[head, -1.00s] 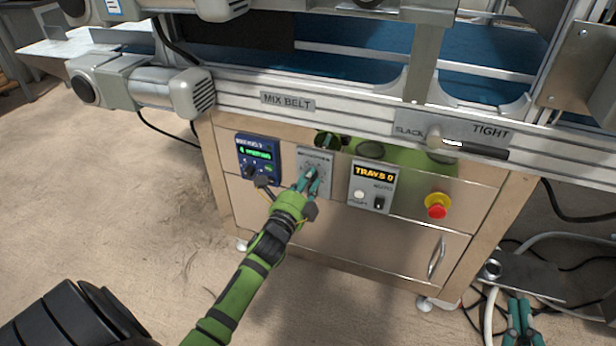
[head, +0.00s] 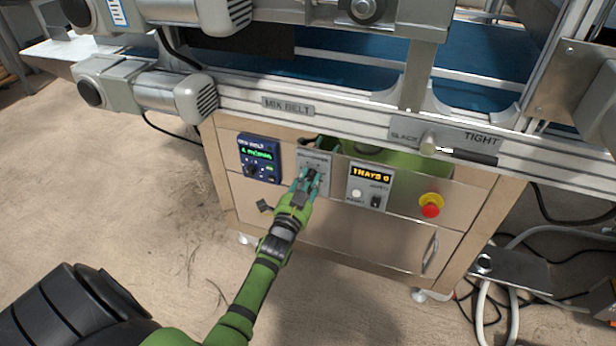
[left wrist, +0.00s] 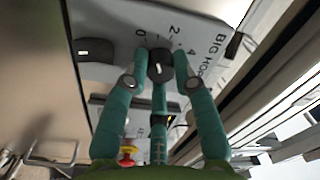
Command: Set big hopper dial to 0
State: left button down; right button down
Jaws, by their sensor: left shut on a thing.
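The big hopper dial is a dark round knob (left wrist: 160,62) with a white mark, on a grey plate (left wrist: 208,40) printed with 0, 2, 4 and partly visible "BIG HO…" lettering. I cannot tell which number the mark points at. In the head view the dial plate (head: 313,160) is on the cabinet front between two other panels. My left gripper (head: 309,180) reaches it from below, its teal fingers hiding most of the knob. In the left wrist view my left gripper (left wrist: 159,72) is shut on the knob, a finger on each side. My right gripper is out of view.
A blue mix belt panel (head: 258,158) is left of the dial; a grey trays panel (head: 371,185) is right. A red emergency button (head: 431,206) is farther right. The metal conveyor rail (head: 350,122) juts out above. Floor in front is clear.

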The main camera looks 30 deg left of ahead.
pick_arm(q)
jog(key=shift+a+r+n+p, duration=0.15)
jog(key=shift+n+p, duration=0.45)
jog(key=shift+n, duration=1)
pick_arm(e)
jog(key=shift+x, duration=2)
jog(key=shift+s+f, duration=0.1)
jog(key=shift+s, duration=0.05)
pick_arm(q)
jog(key=c, duration=1)
grip_release()
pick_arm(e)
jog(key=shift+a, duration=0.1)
pick_arm(q)
jog(key=shift+s+f, duration=0.2)
jog(key=v, duration=1.1)
jog(key=shift+s+d, duration=0.25)
jog(key=shift+s, duration=0.05)
